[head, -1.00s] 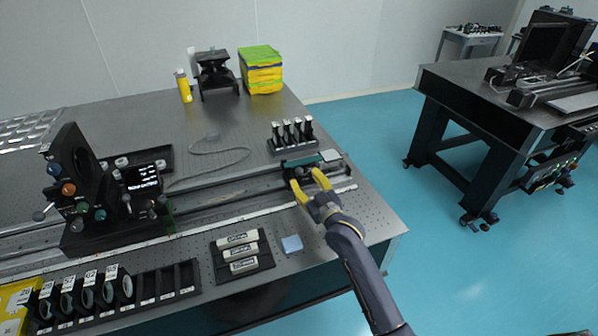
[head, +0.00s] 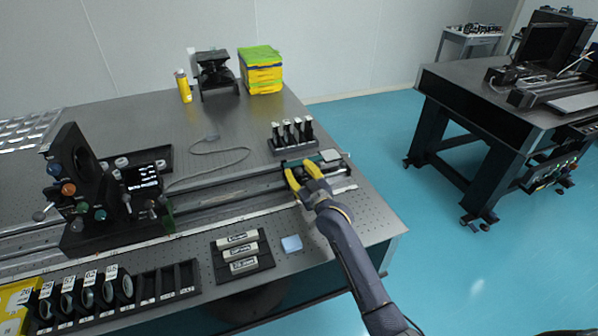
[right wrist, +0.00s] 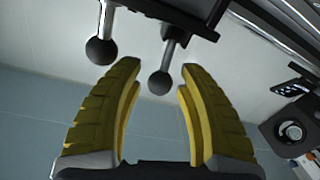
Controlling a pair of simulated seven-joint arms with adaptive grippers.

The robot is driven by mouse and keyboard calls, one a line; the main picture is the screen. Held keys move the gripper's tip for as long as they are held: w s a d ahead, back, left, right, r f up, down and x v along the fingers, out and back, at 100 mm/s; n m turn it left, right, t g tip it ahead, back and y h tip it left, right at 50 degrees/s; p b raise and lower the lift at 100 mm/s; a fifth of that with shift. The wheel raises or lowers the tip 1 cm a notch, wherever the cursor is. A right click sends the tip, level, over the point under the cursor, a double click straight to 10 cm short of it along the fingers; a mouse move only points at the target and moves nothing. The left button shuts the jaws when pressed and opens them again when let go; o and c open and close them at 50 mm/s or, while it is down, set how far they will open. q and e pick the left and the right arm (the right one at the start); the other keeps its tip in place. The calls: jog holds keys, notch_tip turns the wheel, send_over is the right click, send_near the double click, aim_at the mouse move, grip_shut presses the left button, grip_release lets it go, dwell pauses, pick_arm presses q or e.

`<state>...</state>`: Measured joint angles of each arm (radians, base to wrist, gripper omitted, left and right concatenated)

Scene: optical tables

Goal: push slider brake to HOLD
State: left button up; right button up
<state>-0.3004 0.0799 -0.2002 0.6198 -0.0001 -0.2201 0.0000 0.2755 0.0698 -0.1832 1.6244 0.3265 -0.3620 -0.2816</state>
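The slider (head: 329,156) sits on the rail near its right end, partly hidden by my right gripper (head: 301,168). In the right wrist view the yellow fingers of my right gripper (right wrist: 157,66) are apart. A dark ball-ended lever (right wrist: 160,83) hangs between the fingertips, with a gap on both sides. A second ball-ended lever (right wrist: 101,50) is just beyond the left fingertip. I cannot tell which lever is the brake, and no HOLD mark is legible. My left gripper is not in view.
The long rail (head: 230,192) runs across the optical table (head: 330,235). A rack of several upright black holders (head: 291,134) stands just behind the slider. A light blue pad (head: 291,244) and a tray of labelled pieces (head: 241,254) lie in front.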

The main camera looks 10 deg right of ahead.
grip_shut()
jog(key=shift+w+r, duration=0.1)
jog(key=shift+r, duration=0.05)
dwell(0.4)
jog(key=shift+w+r+g+h, duration=0.15)
jog(key=shift+w+g, duration=0.15)
jog(key=shift+g, duration=0.35)
jog(key=shift+w+r+g+h, duration=0.15)
jog(key=shift+w+g, duration=0.1)
jog(key=shift+g, duration=0.4)
jog(key=w+g, duration=0.1)
jog(key=g, duration=0.2)
jog(key=shift+w+a+r, duration=0.2)
jog(key=shift+w, duration=0.15)
jog(key=g, duration=0.1)
jog(key=w+g+h, duration=0.1)
jog(key=g, duration=0.1)
jog(key=shift+w+a+f, duration=0.1)
jog(key=shift+w+a, duration=0.05)
jog(key=shift+w, duration=0.1)
jog(key=shift+w+a+f+m+g+h, duration=0.1)
jog(key=shift+w+f+m+g+h, duration=0.15)
jog(key=shift+g, duration=0.5)
jog(key=shift+w+f+m+g+h, duration=0.1)
jog(key=shift+w+g, duration=0.2)
jog(key=shift+g, duration=0.45)
